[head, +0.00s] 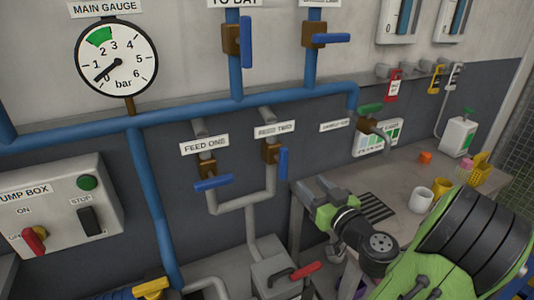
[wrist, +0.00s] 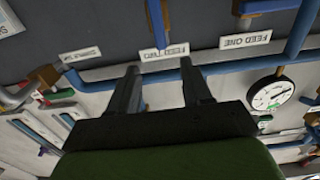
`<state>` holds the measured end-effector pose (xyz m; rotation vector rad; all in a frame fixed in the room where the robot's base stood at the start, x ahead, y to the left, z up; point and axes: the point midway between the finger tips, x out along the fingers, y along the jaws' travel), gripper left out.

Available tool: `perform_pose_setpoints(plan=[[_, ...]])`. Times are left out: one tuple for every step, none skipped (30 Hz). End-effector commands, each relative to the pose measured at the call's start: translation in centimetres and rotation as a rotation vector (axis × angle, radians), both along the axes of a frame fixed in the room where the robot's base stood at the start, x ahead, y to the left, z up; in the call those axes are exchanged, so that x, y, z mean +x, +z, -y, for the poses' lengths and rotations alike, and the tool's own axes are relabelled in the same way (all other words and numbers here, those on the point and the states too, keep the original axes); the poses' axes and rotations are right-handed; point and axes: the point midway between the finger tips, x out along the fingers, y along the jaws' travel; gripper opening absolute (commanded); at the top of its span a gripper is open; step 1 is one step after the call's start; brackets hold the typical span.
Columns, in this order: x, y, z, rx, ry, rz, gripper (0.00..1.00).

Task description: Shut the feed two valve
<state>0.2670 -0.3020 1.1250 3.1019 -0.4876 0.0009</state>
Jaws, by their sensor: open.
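The feed two valve has a brown body (head: 271,150) and a blue lever (head: 283,163) under the FEED TWO label (head: 274,130). Its lever points down, in line with its grey pipe. My gripper (head: 318,196) is to the right of and below the valve in the head view, apart from it. In the wrist view, which is upside down, my gripper (wrist: 158,67) is open with nothing between its fingers. The feed two lever (wrist: 156,24) shows beyond the fingertips there, and the FEED TWO label (wrist: 163,51) lies just past them.
The feed one valve lever (head: 213,183) sits crosswise close by on the left. Blue pipes and the main gauge (head: 117,58) are above. A bench (head: 400,205) with mugs is at right. A red-handled valve (head: 305,268) is below.

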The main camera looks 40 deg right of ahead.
Motion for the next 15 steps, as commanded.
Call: perform_pose_setpoints(plan=[[0.7,0.2,0.1,-0.001,0.005,0.000,0.49],[1.2,0.2,0.2,0.000,0.007,0.000,0.49],[2.1,0.3,0.4,0.000,0.010,0.001,0.49],[2.8,0.3,0.6,-0.001,0.010,0.001,0.49],[3.5,0.4,0.8,0.000,0.011,0.000,0.49],[4.5,0.4,1.1,0.000,0.012,0.001,0.49],[5.3,0.4,1.3,-0.002,0.011,0.002,0.49],[6.0,0.4,1.6,0.001,0.010,0.001,0.49],[7.0,0.5,1.9,0.000,0.011,0.001,0.49],[7.7,0.4,2.1,0.001,0.011,0.001,0.49],[8.5,0.5,2.4,-0.001,0.010,0.001,0.49],[9.4,0.5,2.7,0.001,0.010,0.000,0.49],[10.1,0.5,2.9,-0.002,0.009,0.002,0.49],[10.8,0.5,3.1,0.001,0.010,0.000,0.49],[11.7,0.5,3.4,0.000,0.009,0.000,0.49]])
